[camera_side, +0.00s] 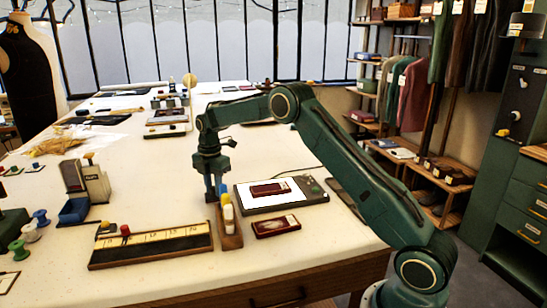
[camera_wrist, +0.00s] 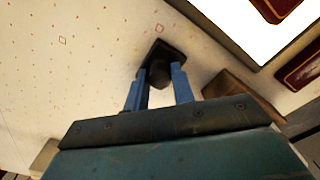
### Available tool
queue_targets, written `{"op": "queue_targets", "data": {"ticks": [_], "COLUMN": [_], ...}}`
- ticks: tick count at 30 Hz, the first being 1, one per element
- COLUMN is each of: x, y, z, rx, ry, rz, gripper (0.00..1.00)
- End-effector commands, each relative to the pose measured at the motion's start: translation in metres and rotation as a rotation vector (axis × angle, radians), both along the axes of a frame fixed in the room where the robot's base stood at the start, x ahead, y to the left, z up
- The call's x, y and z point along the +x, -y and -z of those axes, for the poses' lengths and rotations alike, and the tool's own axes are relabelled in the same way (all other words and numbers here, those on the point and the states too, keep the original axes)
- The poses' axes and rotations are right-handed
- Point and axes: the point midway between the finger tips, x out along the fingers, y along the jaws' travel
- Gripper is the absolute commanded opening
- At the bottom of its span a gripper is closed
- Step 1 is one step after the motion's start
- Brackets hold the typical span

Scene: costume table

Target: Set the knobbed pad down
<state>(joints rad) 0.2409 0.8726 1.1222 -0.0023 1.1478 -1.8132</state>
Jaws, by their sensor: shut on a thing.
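The knobbed pad (camera_wrist: 167,53) is a dark, flat piece with a rounded dark knob, seen in the wrist view. My gripper (camera_wrist: 159,73) is shut on its knob, with one blue finger on each side. The pad is over the pale, marked table top; I cannot tell whether it touches it. In the side view my gripper (camera_side: 213,190) points down just behind a wooden holder, and the pad is not clearly visible there.
The wooden holder (camera_side: 231,240) carries upright white and yellow pieces close to my gripper. A light box (camera_side: 322,192) bears a dark red case (camera_side: 270,189); another case (camera_side: 276,226) lies in front. A ruler board (camera_side: 150,245) lies front left.

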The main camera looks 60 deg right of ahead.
Motion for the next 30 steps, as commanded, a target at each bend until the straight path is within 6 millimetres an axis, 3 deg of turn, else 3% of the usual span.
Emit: {"op": "queue_targets", "data": {"ticks": [13, 14, 17, 30], "x": [0.0001, 0.0002, 0.0002, 0.0003], "y": [0.0, 0.0, 0.0001, 0.0001], "z": [0.0042, 0.0045, 0.0042, 0.0001], "rx": [0.0, 0.0, 0.0, 0.0], "ry": [0.001, 0.001, 0.001, 0.002], "rz": [0.0, 0.0, 0.0, 0.0], "gripper": [0.07, 0.27, 0.46, 0.47]}}
